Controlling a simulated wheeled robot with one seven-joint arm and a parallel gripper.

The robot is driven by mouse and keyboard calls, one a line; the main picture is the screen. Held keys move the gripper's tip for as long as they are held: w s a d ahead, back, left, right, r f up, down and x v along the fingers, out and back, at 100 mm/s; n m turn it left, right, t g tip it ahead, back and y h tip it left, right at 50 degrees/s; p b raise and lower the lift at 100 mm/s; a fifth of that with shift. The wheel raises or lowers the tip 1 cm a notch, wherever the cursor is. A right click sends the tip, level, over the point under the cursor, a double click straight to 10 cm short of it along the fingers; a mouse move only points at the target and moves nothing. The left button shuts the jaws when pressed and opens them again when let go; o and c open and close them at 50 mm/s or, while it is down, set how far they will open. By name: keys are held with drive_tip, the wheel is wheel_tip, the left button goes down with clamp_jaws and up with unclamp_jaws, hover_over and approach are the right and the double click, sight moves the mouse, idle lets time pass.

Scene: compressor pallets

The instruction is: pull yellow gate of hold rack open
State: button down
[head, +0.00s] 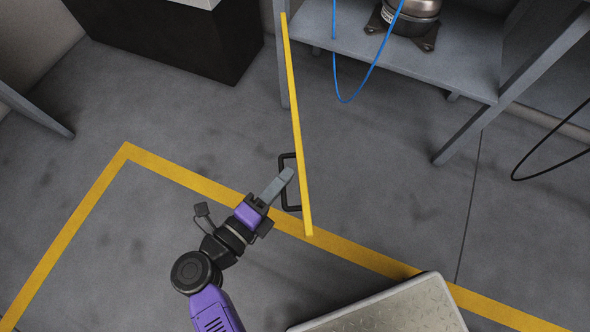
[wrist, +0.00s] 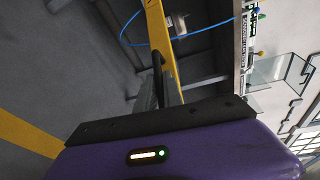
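The yellow gate (head: 297,110) of the hold rack stands swung out from the rack's left post, seen nearly edge-on from above. Its far end reaches over the yellow floor line. A dark bracket-shaped handle (head: 284,165) sticks out from the gate's left face. My gripper (head: 286,176) is at this handle, its grey fingers close together. In the wrist view the handle (wrist: 158,66) runs down between the fingers (wrist: 160,98), and the gate (wrist: 158,30) rises behind it. The fingertips' contact is partly hidden.
The rack shelf (head: 440,60) holds a metal compressor (head: 408,18) with a blue cable (head: 366,80) hanging down. A dark cabinet (head: 170,35) stands at the upper left. A metal-topped platform (head: 390,310) is at the lower right. Floor left of the gate is clear.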

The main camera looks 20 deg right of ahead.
drive_tip(key=shift+s+a+f, duration=0.1)
drive_tip(key=shift+a+f, duration=0.2)
drive_tip(key=shift+a, duration=0.05)
drive_tip(key=c, duration=1.8)
unclamp_jaws()
drive_tip(key=shift+s, duration=0.1)
drive_tip(key=shift+o, duration=0.2)
drive_tip(key=shift+d, duration=0.1)
drive_tip(key=shift+r, duration=0.15)
drive_tip(key=v, duration=0.7)
drive_tip(key=shift+s+a+p, duration=0.15)
drive_tip(key=shift+a+p, duration=0.2)
drive_tip(key=shift+p, duration=0.1)
clamp_jaws()
